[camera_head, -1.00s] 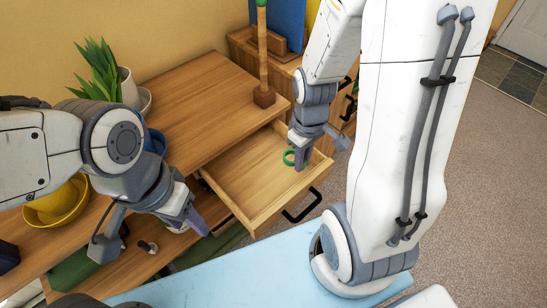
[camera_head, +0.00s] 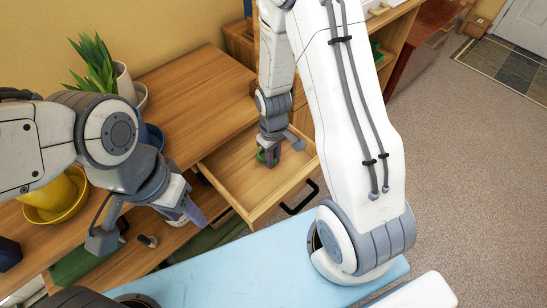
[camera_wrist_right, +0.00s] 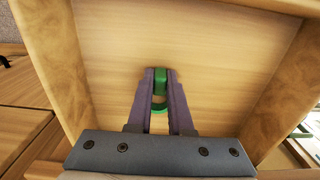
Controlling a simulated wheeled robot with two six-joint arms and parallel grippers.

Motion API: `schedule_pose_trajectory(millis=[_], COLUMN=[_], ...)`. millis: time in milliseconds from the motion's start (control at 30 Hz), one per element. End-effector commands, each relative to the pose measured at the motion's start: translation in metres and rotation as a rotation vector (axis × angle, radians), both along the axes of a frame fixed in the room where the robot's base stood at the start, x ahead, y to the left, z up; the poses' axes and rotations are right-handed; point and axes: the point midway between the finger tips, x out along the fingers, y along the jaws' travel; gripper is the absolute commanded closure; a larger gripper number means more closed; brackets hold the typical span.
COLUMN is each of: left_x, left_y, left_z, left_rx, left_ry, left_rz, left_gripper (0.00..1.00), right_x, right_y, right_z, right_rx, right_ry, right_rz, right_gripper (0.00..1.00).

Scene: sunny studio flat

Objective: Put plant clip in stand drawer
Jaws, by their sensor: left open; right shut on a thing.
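The green plant clip (camera_wrist_right: 160,82) is between the fingertips of my right gripper (camera_wrist_right: 161,86), which is shut on it. In the head view the right gripper (camera_head: 269,158) points down inside the open stand drawer (camera_head: 232,186), and the clip (camera_head: 261,156) shows as a small green ring partly hidden by the fingers. The drawer is wooden, pulled out, with a black handle. In the right wrist view its bare bottom (camera_wrist_right: 215,55) lies under the clip; I cannot tell whether the clip touches it. My left gripper (camera_head: 190,212) is open and empty, left of the drawer.
The wooden stand top (camera_head: 190,95) is behind the drawer. A potted plant (camera_head: 96,68), a blue pot (camera_head: 153,137) and a yellow pot (camera_head: 62,200) are at the left. A light blue surface (camera_head: 240,270) lies in front.

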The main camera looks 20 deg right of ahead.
Motion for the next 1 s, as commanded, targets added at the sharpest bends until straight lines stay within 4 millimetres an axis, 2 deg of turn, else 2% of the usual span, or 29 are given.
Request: schedule_pose_trajectory(millis=[267, 300, 367, 400, 667, 767, 867, 1000], left_x=[0.0, 0.0, 0.0, 0.0, 0.0, 0.0, 0.0, 0.0], left_y=[0.0, 0.0, 0.0, 0.0, 0.0, 0.0, 0.0, 0.0], left_z=[-0.003, -0.003, -0.002, -0.002, -0.002, 0.003, 0.004, 0.009], left_rx=[0.0, 0.0, 0.0, 0.0, 0.0, 0.0, 0.0, 0.0], left_ry=[0.0, 0.0, 0.0, 0.0, 0.0, 0.0, 0.0, 0.0], left_rz=[0.0, 0.0, 0.0, 0.0, 0.0, 0.0, 0.0, 0.0], left_gripper=[0.5, 0.5, 0.5, 0.5, 0.5, 0.5, 0.5, 0.5], right_x=[0.0, 0.0, 0.0, 0.0, 0.0, 0.0, 0.001, 0.002], right_y=[0.0, 0.0, 0.0, 0.0, 0.0, 0.0, 0.0, 0.0], right_z=[-0.003, -0.004, -0.003, -0.003, -0.002, 0.004, 0.016, 0.045], right_rx=[0.0, 0.0, 0.0, 0.0, 0.0, 0.0, 0.0, 0.0], right_ry=[0.0, 0.0, 0.0, 0.0, 0.0, -0.001, -0.004, -0.006], right_rz=[0.0, 0.0, 0.0, 0.0, 0.0, 0.0, 0.0, 0.0], right_gripper=[1.0, 0.78, 0.55, 0.52, 0.52, 0.52, 0.52, 0.52])
